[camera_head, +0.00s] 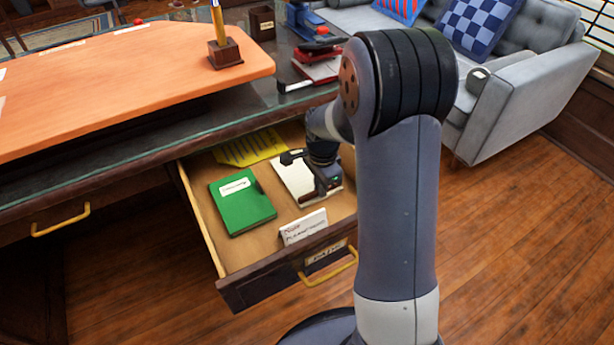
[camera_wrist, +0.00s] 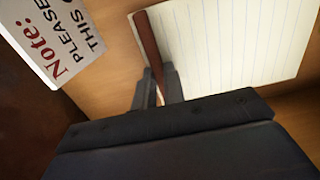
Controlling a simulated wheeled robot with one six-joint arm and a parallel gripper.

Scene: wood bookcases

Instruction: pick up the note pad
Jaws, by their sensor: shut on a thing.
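The note pad (camera_head: 293,176) is white with lined paper and lies in the open drawer (camera_head: 241,250). In the wrist view the pad (camera_wrist: 230,45) has a dark red binding along one edge. My gripper (camera_head: 322,188) is down in the drawer at the pad's near right part. In the wrist view my gripper's fingers (camera_wrist: 159,86) are closed on the red binding edge, one on each side. Whether the pad is lifted off the drawer floor is hard to tell.
A green book (camera_head: 241,203) lies left of the pad, with a yellow pad (camera_head: 249,147) behind. A white note card (camera_head: 303,227) stands near the drawer front; it also shows in the wrist view (camera_wrist: 58,38). The desk edge (camera_head: 110,147) overhangs the drawer's back.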

